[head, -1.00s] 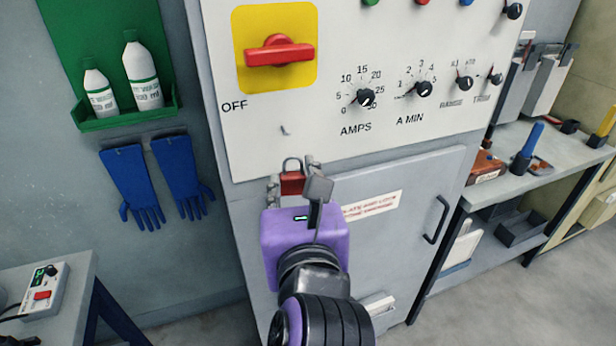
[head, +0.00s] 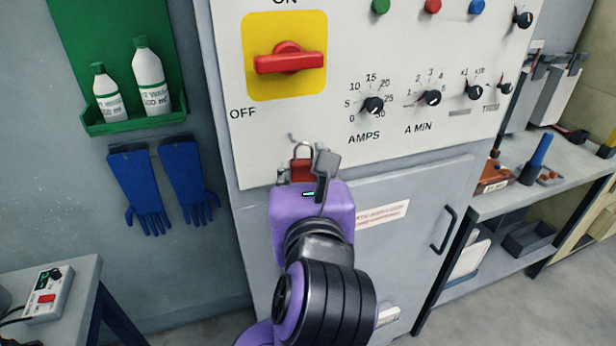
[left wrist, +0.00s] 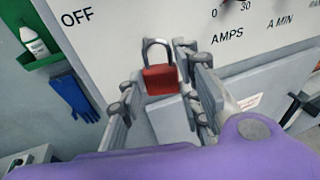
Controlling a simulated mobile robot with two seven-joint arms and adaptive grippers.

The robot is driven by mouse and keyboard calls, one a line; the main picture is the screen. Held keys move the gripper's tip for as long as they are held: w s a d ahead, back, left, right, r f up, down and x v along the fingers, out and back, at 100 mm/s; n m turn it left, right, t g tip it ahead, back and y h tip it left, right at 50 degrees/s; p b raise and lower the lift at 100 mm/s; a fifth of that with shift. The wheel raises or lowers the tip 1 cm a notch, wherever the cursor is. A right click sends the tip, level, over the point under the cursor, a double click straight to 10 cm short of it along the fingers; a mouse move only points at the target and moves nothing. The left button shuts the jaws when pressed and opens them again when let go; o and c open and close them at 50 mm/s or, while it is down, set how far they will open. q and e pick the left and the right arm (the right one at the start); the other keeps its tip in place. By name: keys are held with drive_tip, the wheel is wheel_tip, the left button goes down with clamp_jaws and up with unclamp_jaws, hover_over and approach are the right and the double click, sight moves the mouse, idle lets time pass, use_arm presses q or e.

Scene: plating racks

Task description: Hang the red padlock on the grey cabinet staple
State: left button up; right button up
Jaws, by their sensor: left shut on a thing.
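The red padlock (head: 301,170) is upright in my left gripper (head: 305,176), in front of the cabinet's white panel. Its grey shackle points up. In the left wrist view the padlock (left wrist: 160,80) sits between the two fingers (left wrist: 163,88), which are shut on it. A small grey hook-like staple (head: 291,137) stands out from the panel just above and slightly left of the shackle in the head view. I cannot tell whether shackle and staple touch. I cannot make out the staple in the left wrist view. My right gripper is not in view.
A red switch (head: 290,60) on a yellow plate and several black knobs (head: 373,105) are above and right. The grey cabinet door (head: 425,205) is below. Blue gloves (head: 150,190) and a green bottle shelf (head: 135,118) hang on the left wall. A bench (head: 520,190) stands at right.

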use_arm(q)
drive_tip(key=shift+w+a+f, duration=0.1)
drive_tip(key=shift+w+a, duration=0.1)
drive_tip(key=shift+w, duration=0.45)
drive_tip(key=shift+w+a+f, duration=0.1)
drive_tip(key=shift+w+a, duration=0.15)
drive_tip(key=shift+w, duration=0.4)
drive_tip(key=shift+w+a, duration=0.2)
drive_tip(key=shift+w, duration=0.45)
drive_tip(key=shift+w+a+f+b, duration=0.15)
drive_tip(key=shift+w+f+b, duration=0.35)
drive_tip(key=shift+w+f, duration=0.15)
drive_tip(key=o, duration=1.3)
drive_tip(key=shift+w+a, duration=0.1)
